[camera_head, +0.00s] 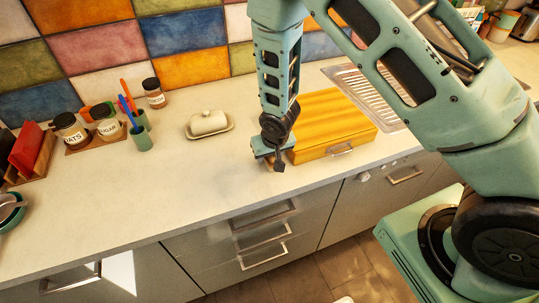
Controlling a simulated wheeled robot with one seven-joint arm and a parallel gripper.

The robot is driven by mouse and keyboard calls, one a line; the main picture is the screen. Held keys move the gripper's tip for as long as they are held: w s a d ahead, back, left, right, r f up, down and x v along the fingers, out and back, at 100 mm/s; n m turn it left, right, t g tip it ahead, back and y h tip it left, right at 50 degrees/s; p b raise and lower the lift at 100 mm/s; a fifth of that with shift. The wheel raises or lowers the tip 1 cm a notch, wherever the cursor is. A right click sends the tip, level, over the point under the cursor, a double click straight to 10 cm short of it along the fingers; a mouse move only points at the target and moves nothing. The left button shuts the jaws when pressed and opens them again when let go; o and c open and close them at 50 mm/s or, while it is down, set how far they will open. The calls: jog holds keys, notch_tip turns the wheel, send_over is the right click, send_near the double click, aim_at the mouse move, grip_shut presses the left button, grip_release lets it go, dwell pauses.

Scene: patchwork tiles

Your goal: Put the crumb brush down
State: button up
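My gripper (274,156) hangs pointing down over the pale countertop (190,196), near its front edge and at the left side of a yellow wooden box. A small dark piece shows at its lower end; I cannot tell whether this is a finger or part of something held. I cannot make out the crumb brush anywhere in view. My gripper's fingers are too small and dark to show whether they are open or shut.
The wooden box (328,117) with a metal handle stands right of my gripper. A white butter dish (208,124) sits behind left. Jars (71,131) and a green utensil cup (141,135) stand farther left.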

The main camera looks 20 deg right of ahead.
jog(key=shift+r, duration=0.1)
jog(key=b+v, duration=0.2)
jog(key=v, duration=1)
jog(key=s+a+r+n+g, duration=0.1)
jog(key=s+r, duration=0.3)
jog(key=s, duration=0.4)
jog(key=s+a+r+n+g, duration=0.1)
jog(key=s+a+r+n, duration=0.2)
jog(key=s, duration=0.5)
jog(key=s+a+r+n+g, duration=0.1)
jog(key=s+a+r+n, duration=0.1)
jog(key=s+r, duration=0.3)
jog(key=s+n, duration=0.1)
jog(key=s, duration=0.2)
jog(key=shift+a+r+n+y, duration=0.2)
jog(key=shift+n+y, duration=0.1)
jog(key=shift+n, duration=0.1)
jog(key=shift+f, duration=0.1)
notch_tip(320, 180, down, 4)
jog(key=b, duration=0.5)
jog(key=shift+w+f, duration=0.1)
jog(key=shift+f, duration=0.15)
